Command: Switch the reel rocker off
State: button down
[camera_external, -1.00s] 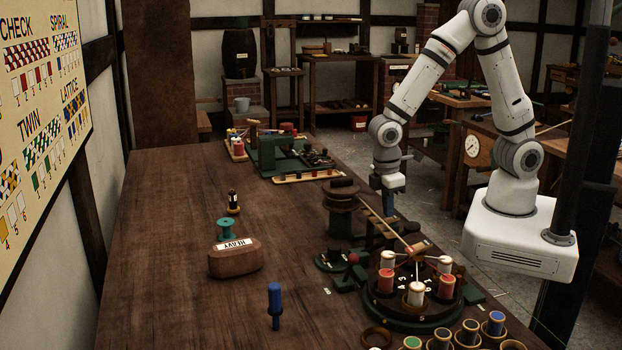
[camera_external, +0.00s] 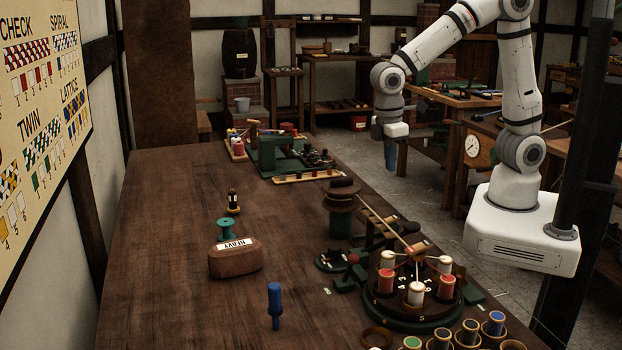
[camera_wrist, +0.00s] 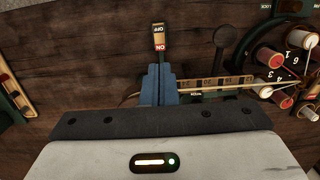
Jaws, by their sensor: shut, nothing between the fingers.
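I cannot tell which end is pressed down. My gripper (camera_wrist: 159,72) has blue fingers, held together and empty. In the wrist view their tips overlap the space just below the red ON end. In the external view my gripper (camera_external: 391,160) hangs clear above the bench's right edge, pointing down. The dark wooden reel (camera_external: 341,208) stands to its lower left. The rocker is too small or hidden to pick out there.
A round braiding board (camera_external: 412,312) with red and white spools stands at the front right, with a slanting rod (camera_external: 385,222) beside it. A HEAVY block (camera_external: 235,262), a teal spool (camera_external: 226,229) and a blue peg (camera_external: 275,305) stand on the left. The bench's left middle is clear.

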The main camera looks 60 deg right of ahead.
aim_at(392, 217)
jog(key=shift+w+a+g+h+b, duration=0.4)
jog(key=shift+w+g+h+b, duration=0.15)
jog(key=shift+w, duration=0.3)
jog(key=x, duration=1.4)
jog(key=shift+p, duration=0.35)
jog(key=shift+f, duration=0.1)
